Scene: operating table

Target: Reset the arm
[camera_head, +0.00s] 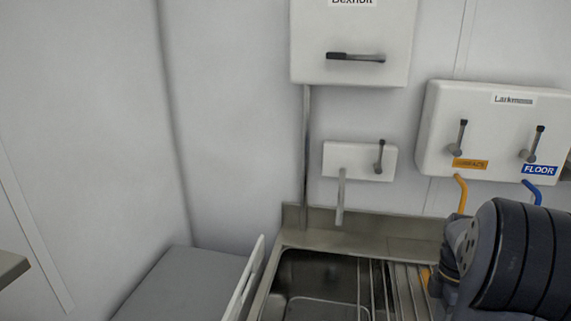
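My arm's dark, rounded links fill the lower right corner of the head view, in front of the sink's right side. My gripper is not visible in this view, so its opening and anything in it cannot be seen. No other object belongs to the task.
A steel sink (317,275) with a ribbed drainer (402,290) stands against the wall. Above are a small lever panel (352,161), a white dispenser (352,45) and a dispenser with two levers (490,130). A grey surface (185,285) lies left of the sink.

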